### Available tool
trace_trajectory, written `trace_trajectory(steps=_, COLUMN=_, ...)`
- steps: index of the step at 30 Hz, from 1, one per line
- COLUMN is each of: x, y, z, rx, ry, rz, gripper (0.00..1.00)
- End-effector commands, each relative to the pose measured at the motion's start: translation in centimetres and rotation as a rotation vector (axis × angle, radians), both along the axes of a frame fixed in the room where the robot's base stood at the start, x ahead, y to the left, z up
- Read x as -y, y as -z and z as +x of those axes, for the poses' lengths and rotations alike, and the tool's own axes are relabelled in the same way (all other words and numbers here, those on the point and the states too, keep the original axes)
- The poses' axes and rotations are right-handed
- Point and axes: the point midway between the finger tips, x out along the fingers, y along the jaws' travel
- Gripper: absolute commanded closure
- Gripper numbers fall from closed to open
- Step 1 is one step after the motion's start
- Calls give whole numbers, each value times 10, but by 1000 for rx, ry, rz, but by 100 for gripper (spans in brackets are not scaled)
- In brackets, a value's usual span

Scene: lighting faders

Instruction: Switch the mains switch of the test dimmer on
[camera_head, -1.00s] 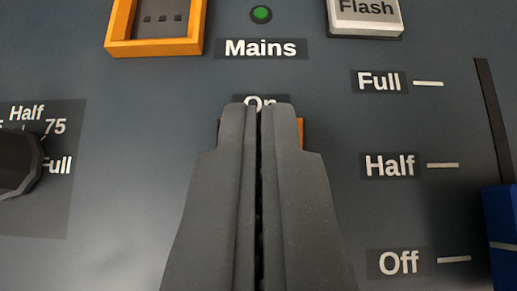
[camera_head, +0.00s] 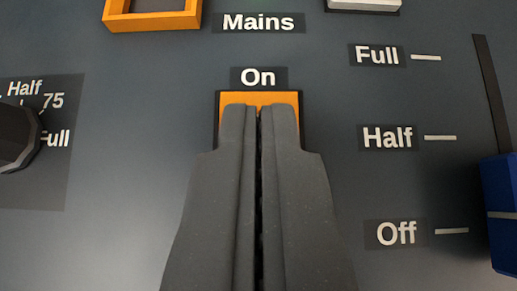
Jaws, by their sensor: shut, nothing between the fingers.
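The mains switch (camera_head: 259,98) is an orange rocker in a dark frame, below the "Mains" label (camera_head: 258,22) and the "On" label (camera_head: 259,77). Only its upper edge and corners show; my gripper hides the rest, so I cannot tell its position. My gripper (camera_head: 258,108) is shut and empty, its fingertips over the upper part of the switch. I cannot tell whether they touch it.
A blue fader (camera_head: 500,215) sits near the "Off" mark (camera_head: 396,233) at the right, its slot (camera_head: 490,90) running upward. A black knob (camera_head: 15,138) is at the left edge. An orange frame (camera_head: 150,20) is at the top left.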

Motion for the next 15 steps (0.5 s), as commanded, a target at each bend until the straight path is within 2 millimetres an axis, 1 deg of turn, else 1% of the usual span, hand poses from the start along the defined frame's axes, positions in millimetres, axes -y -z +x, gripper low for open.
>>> trace_trajectory(steps=3, x=0, y=2, z=-4, rx=-2, ry=0, rz=0, gripper=100)
trace_trajectory(steps=11, x=0, y=2, z=-4, rx=-5, ry=-1, rz=1, gripper=100)
trace_trajectory(steps=15, x=0, y=-4, z=-5, rx=-5, ry=-1, rz=0, gripper=100)
